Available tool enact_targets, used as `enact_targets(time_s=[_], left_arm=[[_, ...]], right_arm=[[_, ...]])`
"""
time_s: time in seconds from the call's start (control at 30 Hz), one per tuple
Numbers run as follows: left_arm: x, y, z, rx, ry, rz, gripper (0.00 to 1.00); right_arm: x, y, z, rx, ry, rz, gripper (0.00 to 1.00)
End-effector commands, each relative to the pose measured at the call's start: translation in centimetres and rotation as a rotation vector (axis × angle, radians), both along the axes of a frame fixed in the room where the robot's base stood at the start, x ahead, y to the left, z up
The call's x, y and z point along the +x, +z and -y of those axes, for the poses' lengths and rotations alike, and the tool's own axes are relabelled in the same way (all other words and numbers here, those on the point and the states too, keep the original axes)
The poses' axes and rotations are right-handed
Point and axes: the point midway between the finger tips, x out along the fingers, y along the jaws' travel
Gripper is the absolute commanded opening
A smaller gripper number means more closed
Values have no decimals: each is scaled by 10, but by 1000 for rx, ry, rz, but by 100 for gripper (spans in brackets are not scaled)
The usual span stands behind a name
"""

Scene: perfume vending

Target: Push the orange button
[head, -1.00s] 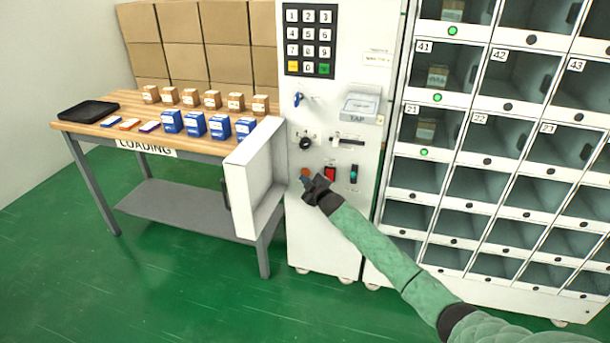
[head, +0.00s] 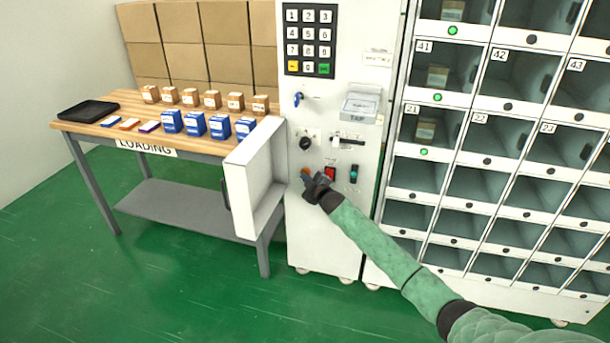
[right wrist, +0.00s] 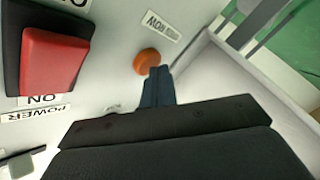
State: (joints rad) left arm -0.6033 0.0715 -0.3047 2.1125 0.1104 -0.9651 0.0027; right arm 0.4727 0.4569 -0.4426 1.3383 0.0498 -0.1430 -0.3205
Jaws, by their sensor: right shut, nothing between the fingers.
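The orange button (right wrist: 147,61) is a round orange knob on the white machine panel, beside a small label in the right wrist view. In the head view the orange button (head: 306,172) shows just above my right gripper (head: 309,181). My right gripper is shut and empty. In the right wrist view its fingertips (right wrist: 156,72) overlap the lower edge of the button; I cannot tell whether they touch it. My left gripper is not in view.
A red power switch (right wrist: 56,62) sits beside the button. A teal switch (head: 354,174) is further right. An open white door (head: 250,185) stands left of the panel. A keypad (head: 310,41) is above. A loading table (head: 135,135) with boxes stands left.

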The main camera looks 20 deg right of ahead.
Motion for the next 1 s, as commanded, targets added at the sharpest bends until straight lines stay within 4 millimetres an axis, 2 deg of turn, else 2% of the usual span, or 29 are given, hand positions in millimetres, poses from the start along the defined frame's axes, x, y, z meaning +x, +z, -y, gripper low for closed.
enact_targets(time_s=[0.63, 1.0], left_arm=[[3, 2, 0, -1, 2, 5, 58], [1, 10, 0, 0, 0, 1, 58]], right_arm=[[2, 0, 2, 0, -1, -1, 0], [-10, 0, -6, 0, 0, -1, 0]])
